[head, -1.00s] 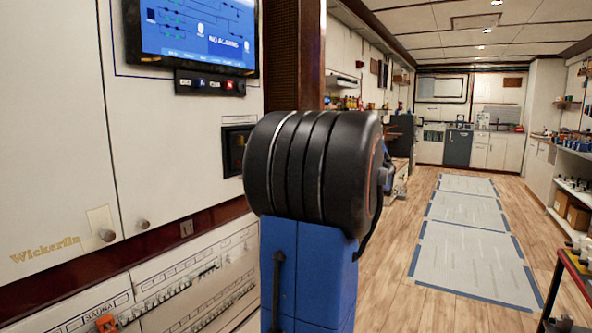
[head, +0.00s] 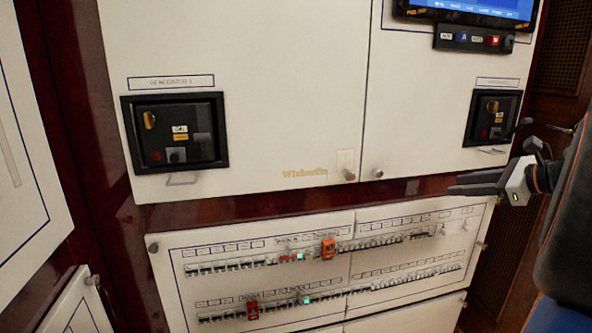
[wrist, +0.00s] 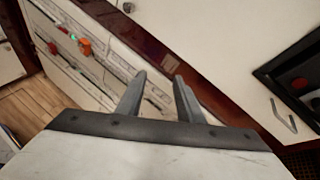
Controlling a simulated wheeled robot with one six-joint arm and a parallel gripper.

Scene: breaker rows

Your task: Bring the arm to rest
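My gripper (head: 455,184) reaches in from the right edge of the head view, in front of the white cabinet and just above the breaker panel (head: 400,262). Its two dark fingers are apart with nothing between them. In the wrist view my gripper (wrist: 160,78) also shows two separated fingers with an empty gap. The breaker panel lies beyond them there, and I see no contact. Most of my arm is cut off at the right edge of the head view.
The panel's breaker rows carry an orange device (head: 328,249) and a red device (head: 252,310). Black-framed switch units (head: 176,132) (head: 494,118) sit on the cabinet doors, the right one close to my gripper. A display (head: 475,8) is at top right.

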